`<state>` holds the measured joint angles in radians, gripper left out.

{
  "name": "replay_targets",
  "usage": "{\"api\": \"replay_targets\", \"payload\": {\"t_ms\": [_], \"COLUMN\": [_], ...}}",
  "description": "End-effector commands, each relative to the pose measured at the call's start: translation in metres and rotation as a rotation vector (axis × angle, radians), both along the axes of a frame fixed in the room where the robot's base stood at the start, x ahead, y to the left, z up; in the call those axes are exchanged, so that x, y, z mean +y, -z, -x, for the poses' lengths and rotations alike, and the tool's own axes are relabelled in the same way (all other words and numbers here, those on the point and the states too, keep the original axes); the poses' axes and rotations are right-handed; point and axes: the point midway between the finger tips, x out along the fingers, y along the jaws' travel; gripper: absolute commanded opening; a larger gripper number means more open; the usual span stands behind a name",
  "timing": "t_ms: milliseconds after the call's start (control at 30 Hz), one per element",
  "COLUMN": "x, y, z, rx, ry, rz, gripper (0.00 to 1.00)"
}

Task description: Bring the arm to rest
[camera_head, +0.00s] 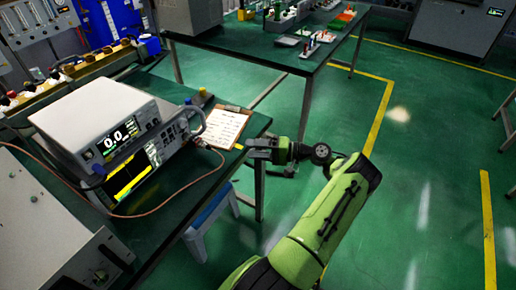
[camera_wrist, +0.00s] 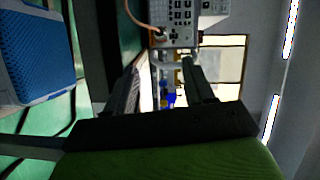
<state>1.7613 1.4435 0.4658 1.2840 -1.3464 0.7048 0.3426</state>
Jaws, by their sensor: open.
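My gripper (camera_head: 261,149) is in the middle of the head view, at the right edge of the green-topped table (camera_head: 185,222), near a clipboard. My green arm reaches to it from the bottom of the picture. In the wrist view my gripper (camera_wrist: 165,85) shows as dark fingers with a gap between them. No object is between the fingers. The stacked instruments (camera_head: 120,135) stand on the table to the left, apart from the gripper. They also show at the top of the wrist view (camera_wrist: 178,22).
A clipboard with paper (camera_head: 224,127) lies on the table beside the gripper. A blue-topped stool (camera_head: 208,210) stands below the table edge. A second table (camera_head: 255,42) with small parts is behind. The green floor (camera_head: 425,190) to the right is clear.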

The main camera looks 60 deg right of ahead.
Motion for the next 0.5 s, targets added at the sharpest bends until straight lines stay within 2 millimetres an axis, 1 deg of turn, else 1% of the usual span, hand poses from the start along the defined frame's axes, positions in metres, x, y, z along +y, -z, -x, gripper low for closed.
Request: {"api": "replay_targets", "payload": {"t_ms": [33,133,500], "x": [-0.0028,-0.0048,-0.0048], "y": [-0.0001,-0.0001,-0.0001], "z": [0.0057,0.011,0.0111], "rx": [-0.001,0.001,0.001], "ry": [0.002,0.0,0.0], "rz": [-0.001,0.0,-0.001], "gripper": [0.53,0.53,0.53]}}
